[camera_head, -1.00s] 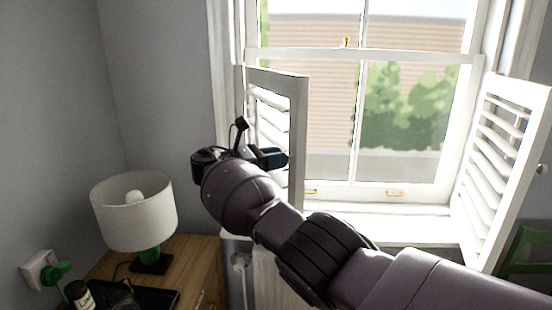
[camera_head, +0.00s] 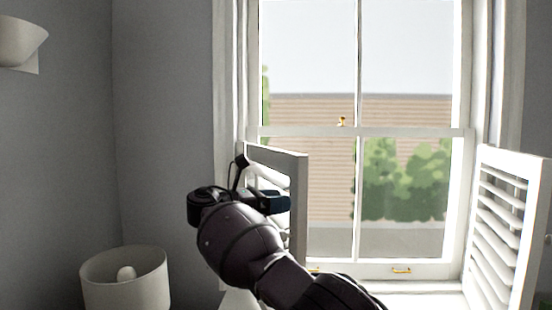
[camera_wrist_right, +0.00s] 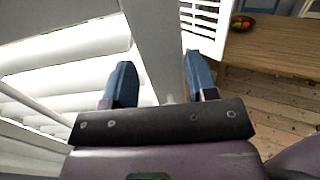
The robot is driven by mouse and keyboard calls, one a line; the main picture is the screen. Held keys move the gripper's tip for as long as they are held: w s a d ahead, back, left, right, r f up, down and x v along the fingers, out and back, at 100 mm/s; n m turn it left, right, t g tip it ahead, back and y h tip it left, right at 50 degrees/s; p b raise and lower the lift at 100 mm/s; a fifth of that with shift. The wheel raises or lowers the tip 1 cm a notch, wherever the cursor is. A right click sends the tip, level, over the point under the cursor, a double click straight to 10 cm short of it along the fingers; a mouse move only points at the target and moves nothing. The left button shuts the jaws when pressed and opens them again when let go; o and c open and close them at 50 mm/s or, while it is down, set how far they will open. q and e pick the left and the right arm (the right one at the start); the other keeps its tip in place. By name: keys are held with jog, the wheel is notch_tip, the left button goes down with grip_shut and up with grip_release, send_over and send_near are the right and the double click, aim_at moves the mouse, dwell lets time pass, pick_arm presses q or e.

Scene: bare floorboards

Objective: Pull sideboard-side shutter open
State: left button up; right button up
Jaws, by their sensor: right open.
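The louvred white shutter (camera_head: 300,215) on the lamp's side of the window stands swung partly out from the left jamb. My right gripper (camera_head: 272,203) is in front of it in the head view and hides part of its slats. In the right wrist view my right gripper (camera_wrist_right: 161,82) is open, with its two blue fingers apart. The shutter's white edge stile (camera_wrist_right: 152,35) shows between the fingers, with slats to the left. I cannot tell whether a finger touches it. My left gripper is not in view.
A second louvred shutter (camera_head: 506,225) stands open at the right of the window (camera_head: 358,135). A white lamp (camera_head: 125,285) is at the lower left, and a wall light (camera_head: 20,42) is above. In the wrist view a wooden table (camera_wrist_right: 280,45) stands at the upper right.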

notch_tip(320, 180, up, 12)
jog(key=shift+f, duration=0.25)
jog(key=shift+f, duration=0.1)
dwell(0.4)
